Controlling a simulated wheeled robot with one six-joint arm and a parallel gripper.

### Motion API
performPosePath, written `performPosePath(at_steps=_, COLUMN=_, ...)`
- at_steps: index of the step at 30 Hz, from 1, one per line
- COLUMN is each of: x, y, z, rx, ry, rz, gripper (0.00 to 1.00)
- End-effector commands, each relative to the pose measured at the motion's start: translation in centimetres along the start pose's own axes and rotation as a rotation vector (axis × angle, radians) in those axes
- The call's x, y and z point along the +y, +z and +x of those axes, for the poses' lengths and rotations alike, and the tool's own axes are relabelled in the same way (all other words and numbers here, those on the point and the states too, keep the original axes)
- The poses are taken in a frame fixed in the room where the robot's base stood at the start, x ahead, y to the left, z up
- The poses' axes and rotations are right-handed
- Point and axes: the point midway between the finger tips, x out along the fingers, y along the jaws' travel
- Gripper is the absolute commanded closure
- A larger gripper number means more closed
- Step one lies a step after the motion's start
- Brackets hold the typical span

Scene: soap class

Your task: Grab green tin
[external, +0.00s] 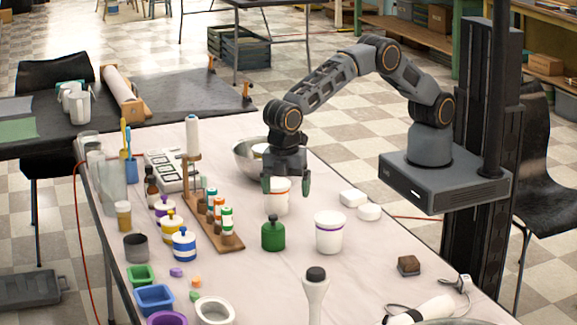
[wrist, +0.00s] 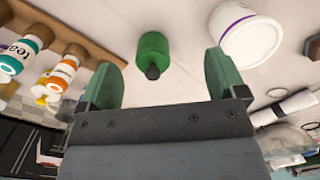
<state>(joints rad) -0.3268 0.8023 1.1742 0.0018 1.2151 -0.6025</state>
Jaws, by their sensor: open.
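The green tin (external: 273,235) is a small round green container with a dark knob on top. It stands upright on the table, left of a white tub. In the wrist view the green tin (wrist: 152,52) shows ahead of my fingers, centred a little left in the gap between them. My gripper (external: 287,186) points down above the table, behind and higher than the tin in the external view. Its two green fingers are apart, and in the wrist view the gripper (wrist: 162,80) has nothing between them.
A white tub (external: 330,233) stands close to the tin's right, another white tub (external: 277,200) behind it. A wooden rack (external: 225,240) with small bottles lies to the left. A metal bowl (external: 245,153) is farther back. A white pestle-like object (external: 315,298) stands in front.

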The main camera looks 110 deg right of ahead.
Motion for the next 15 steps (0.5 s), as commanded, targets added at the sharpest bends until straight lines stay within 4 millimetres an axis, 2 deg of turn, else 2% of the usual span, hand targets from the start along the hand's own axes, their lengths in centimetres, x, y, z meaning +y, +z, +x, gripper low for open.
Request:
performPosePath(at_steps=1, x=0.4, y=-1.6, z=0.7, rx=0.001, ry=0.002, rz=-0.075, gripper=0.1)
performPosePath(at_steps=3, x=0.9, y=-3.2, z=0.6, rx=0.008, ry=0.009, rz=-0.183, gripper=0.1)
performPosePath(at_steps=6, x=1.8, y=-4.7, z=-1.0, rx=0.029, ry=0.03, rz=-0.325, gripper=0.1)
performPosePath(at_steps=9, x=2.2, y=-5.4, z=-4.2, rx=0.055, ry=0.062, rz=-0.462, gripper=0.1)
performPosePath(at_steps=10, x=2.2, y=-5.3, z=-4.6, rx=0.053, ry=0.062, rz=-0.496, gripper=0.1)
performPosePath(at_steps=15, x=1.9, y=-4.8, z=-4.0, rx=0.028, ry=0.038, rz=-0.611, gripper=0.1)
